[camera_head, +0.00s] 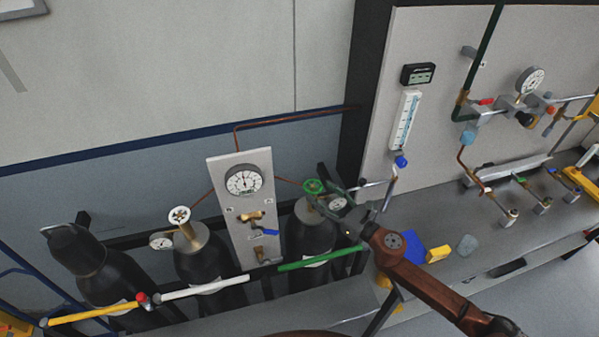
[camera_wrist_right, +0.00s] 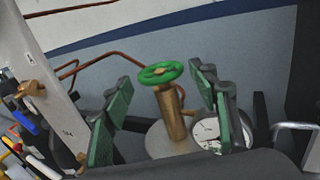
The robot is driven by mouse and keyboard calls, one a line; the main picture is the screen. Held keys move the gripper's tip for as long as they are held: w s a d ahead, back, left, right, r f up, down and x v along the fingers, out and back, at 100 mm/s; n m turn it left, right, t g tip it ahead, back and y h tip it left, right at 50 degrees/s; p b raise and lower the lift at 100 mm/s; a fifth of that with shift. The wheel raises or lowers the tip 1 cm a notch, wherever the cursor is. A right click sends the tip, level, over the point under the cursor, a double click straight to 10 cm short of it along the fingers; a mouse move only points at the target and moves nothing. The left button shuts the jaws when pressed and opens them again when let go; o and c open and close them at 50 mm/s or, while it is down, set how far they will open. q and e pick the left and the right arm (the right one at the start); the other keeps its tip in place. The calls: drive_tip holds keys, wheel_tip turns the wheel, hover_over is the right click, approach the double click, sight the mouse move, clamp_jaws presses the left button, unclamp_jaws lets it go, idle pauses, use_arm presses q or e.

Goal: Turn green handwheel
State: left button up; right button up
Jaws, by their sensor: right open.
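The green handwheel (camera_head: 313,187) sits on top of a dark gas cylinder (camera_head: 309,235) in the head view, right of the gauge panel. In the right wrist view the handwheel (camera_wrist_right: 160,72) tops a brass valve stem (camera_wrist_right: 170,112). My right gripper (camera_head: 335,193) is beside the handwheel at its right in the head view. In the right wrist view my right gripper (camera_wrist_right: 158,82) is open, with one green-padded finger on each side of the wheel and stem. I see no contact with the wheel. My left gripper is not in view.
A gauge panel (camera_head: 240,208) with brass valves stands left of the cylinder. A round gauge (camera_wrist_right: 208,133) is close behind the right finger. A white handwheel (camera_head: 180,216) tops the neighbouring cylinder. A green rail (camera_head: 318,259) crosses in front. A bench with pipes lies right.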

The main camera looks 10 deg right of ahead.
sight(312, 184)
drive_tip(key=x, duration=0.2)
drive_tip(key=p+x, duration=0.1)
drive_tip(key=x, duration=0.2)
drive_tip(key=shift+r, duration=0.2)
drive_tip(key=x, duration=0.5)
drive_tip(key=shift+f, duration=0.15)
drive_tip(key=shift+c, duration=0.3)
drive_tip(key=c, duration=0.3)
drive_tip(key=shift+w+a, duration=0.1)
drive_tip(key=c, duration=0.6)
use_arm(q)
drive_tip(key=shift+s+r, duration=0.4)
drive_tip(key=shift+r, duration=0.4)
use_arm(e)
drive_tip(key=shift+f, duration=0.1)
drive_tip(key=c, duration=0.3)
